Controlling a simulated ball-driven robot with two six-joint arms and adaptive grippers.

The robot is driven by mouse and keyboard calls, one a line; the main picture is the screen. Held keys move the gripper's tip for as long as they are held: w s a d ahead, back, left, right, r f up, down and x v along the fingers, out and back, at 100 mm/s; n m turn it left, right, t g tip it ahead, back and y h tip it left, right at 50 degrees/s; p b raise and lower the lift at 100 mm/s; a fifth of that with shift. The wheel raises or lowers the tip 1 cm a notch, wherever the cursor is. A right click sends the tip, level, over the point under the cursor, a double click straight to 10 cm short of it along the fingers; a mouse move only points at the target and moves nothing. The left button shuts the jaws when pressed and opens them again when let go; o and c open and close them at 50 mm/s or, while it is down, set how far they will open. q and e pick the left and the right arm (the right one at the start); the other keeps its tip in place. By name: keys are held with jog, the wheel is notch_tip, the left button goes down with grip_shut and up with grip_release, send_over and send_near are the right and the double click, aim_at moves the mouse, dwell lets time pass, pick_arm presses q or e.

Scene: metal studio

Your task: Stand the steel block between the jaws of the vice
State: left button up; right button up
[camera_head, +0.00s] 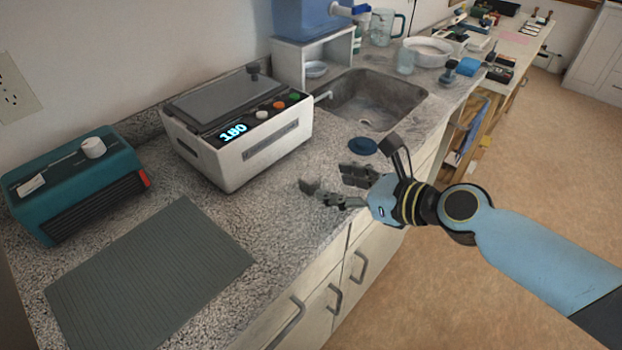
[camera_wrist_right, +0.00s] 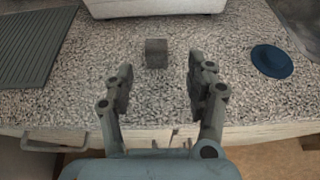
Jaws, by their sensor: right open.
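The steel block (camera_wrist_right: 156,53) is a small dark grey cube standing on the speckled counter. It also shows in the head view (camera_head: 310,186), just left of my right gripper's fingers. My right gripper (camera_head: 334,184) is open and empty, low over the counter's front edge. In the right wrist view the block lies beyond the open fingers (camera_wrist_right: 160,78), roughly centred between them, and not touching either. I see no vice in either view. My left gripper is not in view.
A white machine (camera_head: 240,130) with a lit display stands behind the block. A teal box (camera_head: 75,185) and a grey ribbed mat (camera_head: 150,275) are at left. A dark blue round disc (camera_head: 362,146) lies near the sink (camera_head: 372,100). Counter around the block is clear.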

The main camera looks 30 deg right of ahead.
aim_at(313, 179)
jog(key=x, duration=0.6)
jog(key=shift+w+a+r, duration=0.15)
jog(key=shift+a, duration=0.15)
jog(key=shift+r, duration=0.1)
grip_shut()
